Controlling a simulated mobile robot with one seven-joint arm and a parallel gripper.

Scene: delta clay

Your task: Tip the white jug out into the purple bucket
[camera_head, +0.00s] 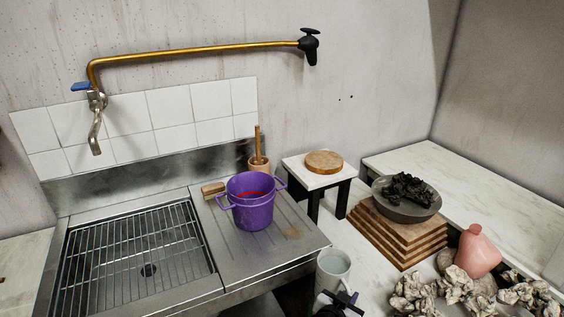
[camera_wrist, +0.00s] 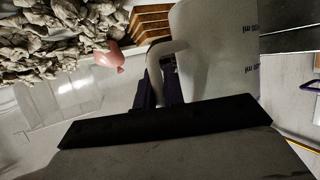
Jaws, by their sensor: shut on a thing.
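The white jug (camera_head: 333,266) is upright at the bottom centre of the head view, in front of the counter's right end. Its open top shows a pale bluish inside; I cannot tell how full it is. My gripper (camera_head: 341,300) is shut on the jug's handle, which shows between the dark fingers in the wrist view (camera_wrist: 162,88). The jug's side (camera_wrist: 215,50) fills the upper right there. The purple bucket (camera_head: 252,212) stands upright on the ribbed steel drainboard, left of and beyond the jug, with something red inside. The jug is apart from it.
A wooden brush block (camera_head: 213,189) and a wooden pot with a stick (camera_head: 258,163) are near the bucket. A gridded sink (camera_head: 135,258) lies left. A small stool (camera_head: 315,172), stacked boards (camera_head: 396,235), a pink vase (camera_head: 477,252) and crumpled lumps (camera_head: 413,293) are right.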

